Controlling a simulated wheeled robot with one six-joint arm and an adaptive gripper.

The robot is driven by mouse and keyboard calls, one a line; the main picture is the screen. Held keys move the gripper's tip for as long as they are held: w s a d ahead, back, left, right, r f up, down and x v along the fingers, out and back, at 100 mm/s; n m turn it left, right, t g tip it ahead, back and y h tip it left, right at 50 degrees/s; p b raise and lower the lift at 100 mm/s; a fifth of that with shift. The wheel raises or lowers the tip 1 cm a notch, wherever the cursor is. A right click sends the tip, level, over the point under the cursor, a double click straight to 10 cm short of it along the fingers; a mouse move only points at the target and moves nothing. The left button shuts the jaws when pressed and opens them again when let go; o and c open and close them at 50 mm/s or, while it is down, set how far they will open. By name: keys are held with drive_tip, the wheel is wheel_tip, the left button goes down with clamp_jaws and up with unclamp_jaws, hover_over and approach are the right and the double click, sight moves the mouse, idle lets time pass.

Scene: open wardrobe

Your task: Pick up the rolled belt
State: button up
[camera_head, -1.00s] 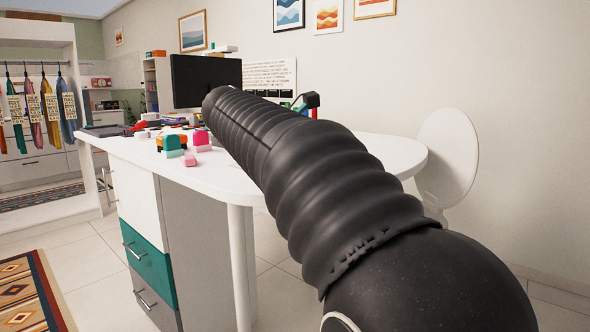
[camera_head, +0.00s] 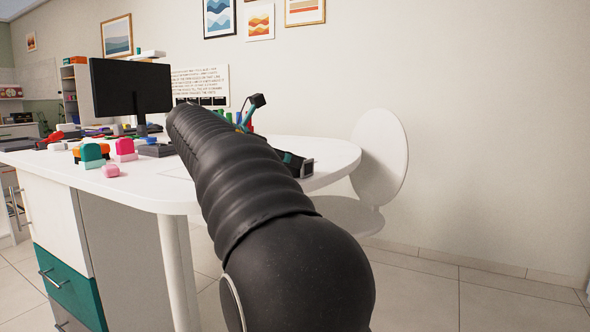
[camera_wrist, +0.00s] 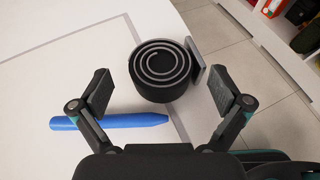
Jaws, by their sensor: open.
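The rolled belt (camera_wrist: 160,70) is a black spiral coil with a grey metal buckle on its right side. In the wrist view it sits on the white desk (camera_wrist: 60,75) near the desk's edge. My gripper (camera_wrist: 161,91) is open, with one finger left of the belt and one right of it. Both fingers are apart from the coil, and the belt lies slightly beyond the line between the fingertips. In the head view my black arm hides part of the desk, and I cannot clearly make out the belt there.
A blue pen-like stick (camera_wrist: 110,121) lies beside the belt. In the head view a monitor (camera_head: 131,86) and colourful small items (camera_head: 94,154) stand at the left on the desk. A white chair (camera_head: 380,158) is at the desk's right end. Floor to the right is clear.

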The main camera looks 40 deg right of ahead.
drive_tip(key=x, duration=0.2)
drive_tip(key=b+x, duration=0.1)
drive_tip(key=x, duration=0.2)
drive_tip(key=shift+s+f, duration=0.2)
drive_tip(key=shift+s, duration=0.05)
drive_tip(key=shift+a, duration=0.1)
drive_tip(key=c, duration=1.2)
drive_tip(key=shift+r+p, duration=0.95)
drive_tip(key=shift+r, duration=1.35)
drive_tip(key=s+r, duration=0.2)
drive_tip(key=s, duration=0.2)
drive_tip(key=s+d+r, duration=0.1)
drive_tip(key=s+r, duration=0.1)
drive_tip(key=s, duration=0.1)
drive_tip(key=s+d+r+p, duration=0.1)
drive_tip(key=s+r, duration=0.1)
drive_tip(key=s, duration=0.2)
drive_tip(key=shift+s+r, duration=0.25)
drive_tip(key=shift+s, duration=0.05)
